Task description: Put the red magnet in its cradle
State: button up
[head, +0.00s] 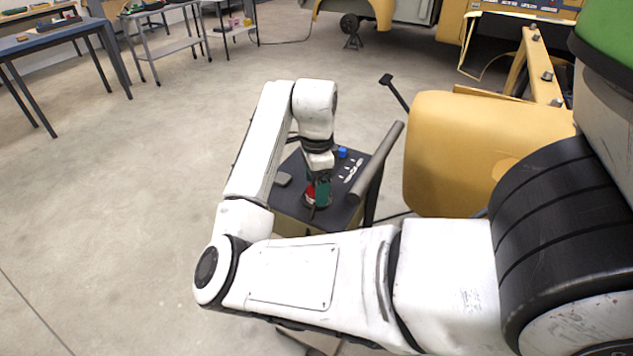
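My gripper (318,178) points down over a small dark-topped stand (297,166) in the middle of the head view. Directly below it is a small red thing (310,191), which looks like the red magnet. A teal-green piece (324,187) shows right beside the red. My gripper's wrist covers much of this spot, and the fingers are too small to make out. I cannot tell whether they are open or closed on the red thing. I cannot tell which thing is the cradle.
On the stand lie a dark grey block (283,179), a blue piece (342,153) and several pale pieces (353,171). A thick grey bar (376,163) slants along its right side. A yellow body panel (480,150) stands at right. The floor (130,190) at left is clear.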

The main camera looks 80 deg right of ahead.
jog(key=shift+r, duration=0.1)
notch_tip(320, 180, up, 12)
jog(key=p, duration=0.1)
dwell(0.5)
jog(key=shift+r, duration=0.1)
dwell(0.4)
jog(key=w+f+n+t+h, duration=0.2)
jog(key=w+f+n+h, duration=0.4)
jog(key=n, duration=0.7)
jog(key=w+a+f+n+t+y, duration=0.1)
jog(key=a+f+n+t, duration=0.1)
jog(key=a+f+n, duration=0.4)
jog(key=w+a+f+n+t, duration=0.15)
jog(key=a+n, duration=0.25)
jog(key=a, duration=0.4)
jog(key=s+a+f+n+y, duration=0.2)
jog(key=a+f+n+y, duration=0.15)
jog(key=a, duration=0.45)
jog(key=s+a+f+n+y, duration=0.25)
jog(key=a+f, duration=0.25)
jog(key=a, duration=0.3)
jog(key=s+d+f+g+h, duration=0.1)
jog(key=s+f+g, duration=0.3)
jog(key=s, duration=0.5)
jog(key=shift+d+f, duration=0.15)
jog(key=shift+f, duration=0.35)
